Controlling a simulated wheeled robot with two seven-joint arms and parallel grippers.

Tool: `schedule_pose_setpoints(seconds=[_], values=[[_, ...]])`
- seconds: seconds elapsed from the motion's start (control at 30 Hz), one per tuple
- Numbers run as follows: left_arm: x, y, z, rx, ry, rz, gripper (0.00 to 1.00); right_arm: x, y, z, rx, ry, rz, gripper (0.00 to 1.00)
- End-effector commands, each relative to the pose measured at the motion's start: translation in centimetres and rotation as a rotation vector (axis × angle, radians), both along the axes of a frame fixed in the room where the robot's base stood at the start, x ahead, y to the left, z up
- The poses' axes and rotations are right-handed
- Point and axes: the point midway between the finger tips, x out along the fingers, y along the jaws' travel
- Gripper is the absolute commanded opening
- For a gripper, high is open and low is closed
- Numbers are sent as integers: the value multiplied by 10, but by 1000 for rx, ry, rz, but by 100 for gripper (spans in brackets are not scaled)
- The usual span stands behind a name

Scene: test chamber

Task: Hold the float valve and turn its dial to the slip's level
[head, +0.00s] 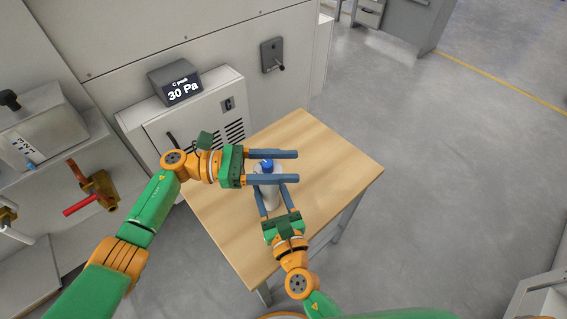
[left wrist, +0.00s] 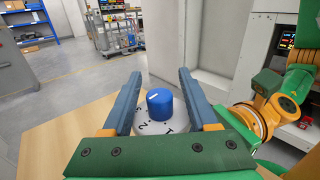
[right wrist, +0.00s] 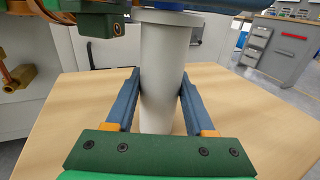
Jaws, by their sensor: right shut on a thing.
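The float valve (head: 271,198) is a pale upright cylinder above the wooden table, with a blue dial (head: 266,164) on top. My right gripper (head: 270,188) is shut on its body; the right wrist view shows the fingers on both sides of the cylinder (right wrist: 160,92). My left gripper (head: 298,167) is open, its fingers on either side of the dial. In the left wrist view the dial (left wrist: 160,104) has gaps to both fingers. It bears a white mark, and dark figures, a 2 among them, show on the pale top around it. I cannot identify the slip.
The wooden table (head: 335,165) is otherwise bare. Behind it stands a grey cabinet (head: 205,115) marked C, with a display (head: 182,90) reading 30 Pa. A brass valve with a red handle (head: 82,204) is at left. Open floor lies right.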

Motion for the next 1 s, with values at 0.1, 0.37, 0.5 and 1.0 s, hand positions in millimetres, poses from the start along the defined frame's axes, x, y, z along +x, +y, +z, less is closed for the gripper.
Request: schedule_pose_setpoints(seconds=[0.1, 0.37, 0.5, 1.0], values=[[0, 0, 0, -1, -1, 0, 59, 0, 0, 0, 0, 0, 0, 0], [3, 27, 0, 2, 1, 4, 59, 0, 0, 0, 0, 0, 0, 0], [7, 69, 0, 3, 2, 6, 59, 0, 0, 0, 0, 1, 0, 0], [10, 120, 0, -1, 0, 0, 59, 0, 0, 0, 0, 1, 0, 0]])
